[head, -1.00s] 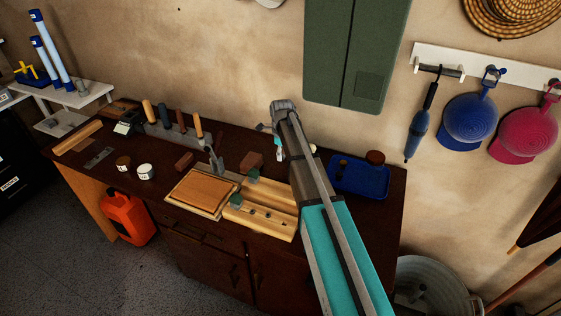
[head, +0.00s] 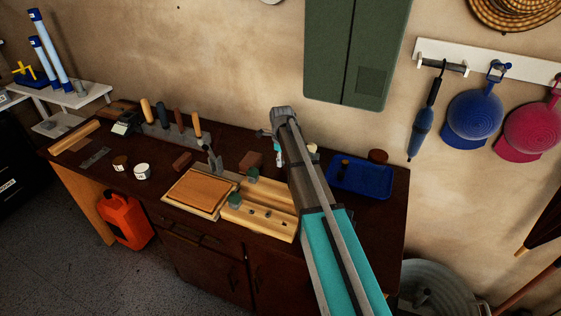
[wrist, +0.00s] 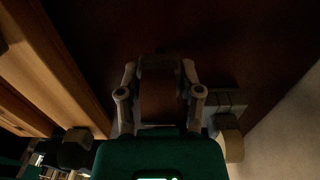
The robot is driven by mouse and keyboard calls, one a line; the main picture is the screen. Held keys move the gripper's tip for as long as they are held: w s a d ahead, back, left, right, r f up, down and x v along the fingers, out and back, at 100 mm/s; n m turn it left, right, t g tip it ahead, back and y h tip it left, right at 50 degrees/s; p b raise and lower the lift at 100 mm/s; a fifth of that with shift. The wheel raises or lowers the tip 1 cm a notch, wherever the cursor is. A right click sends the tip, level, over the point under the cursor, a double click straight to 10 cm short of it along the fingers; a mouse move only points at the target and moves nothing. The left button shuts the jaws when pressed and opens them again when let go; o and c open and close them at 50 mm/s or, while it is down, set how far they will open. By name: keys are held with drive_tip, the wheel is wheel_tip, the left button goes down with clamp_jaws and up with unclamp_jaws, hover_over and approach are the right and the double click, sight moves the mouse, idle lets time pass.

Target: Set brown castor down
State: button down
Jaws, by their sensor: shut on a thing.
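My gripper (wrist: 160,75) is shut on a dark brown thing (wrist: 160,102), which appears to be the brown castor. It shows between the two fingers in the wrist view. The picture there is dark, so its outline is hard to make out, and I cannot tell whether it touches the dark brown bench top (wrist: 150,25). In the head view my arm reaches over the bench top (head: 150,190), and its links hide the fingers and the held thing.
A pale wooden fixture (head: 262,219) and a wooden board (head: 198,192) lie left of my arm. A green cabinet (head: 350,50) hangs behind.

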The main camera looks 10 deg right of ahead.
drive_tip(key=shift+f, duration=0.2)
drive_tip(key=shift+c, duration=1.3)
unclamp_jaws()
drive_tip(key=shift+r, duration=0.2)
wheel_tip(320, 180, up, 12)
drive_tip(key=p, duration=1.2)
drive_tip(key=shift+w, duration=0.1)
